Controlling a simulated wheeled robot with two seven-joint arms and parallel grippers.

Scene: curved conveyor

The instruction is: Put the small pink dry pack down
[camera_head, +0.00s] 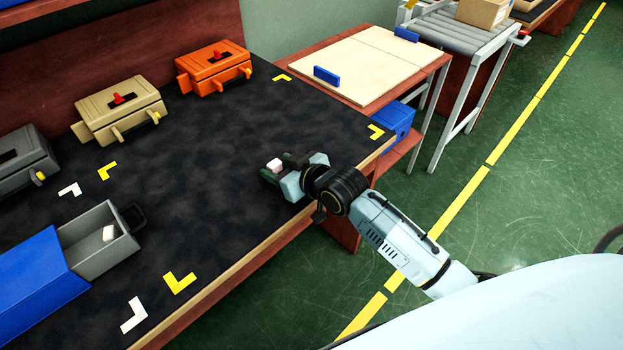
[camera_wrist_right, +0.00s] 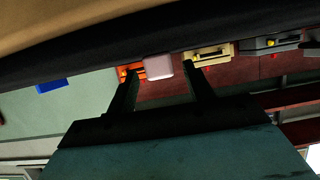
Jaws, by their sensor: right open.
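The small pale pink pack (camera_head: 274,165) is at my right gripper's fingertips, over the right part of the dark mat. My right gripper (camera_head: 279,168) is open, with its dark fingers spread. In the right wrist view the picture is upside down. There the pack (camera_wrist_right: 158,66) shows between the two finger ends (camera_wrist_right: 160,74), with gaps on both sides, and its edge meets the dark mat surface. My left gripper is not in view.
An orange case (camera_head: 213,68), a tan case (camera_head: 120,110) and a grey case (camera_head: 22,162) line the back. A blue box (camera_head: 40,272) has an open grey drawer (camera_head: 85,255) holding a small white item (camera_head: 109,232). The mat's middle (camera_head: 200,170) is clear.

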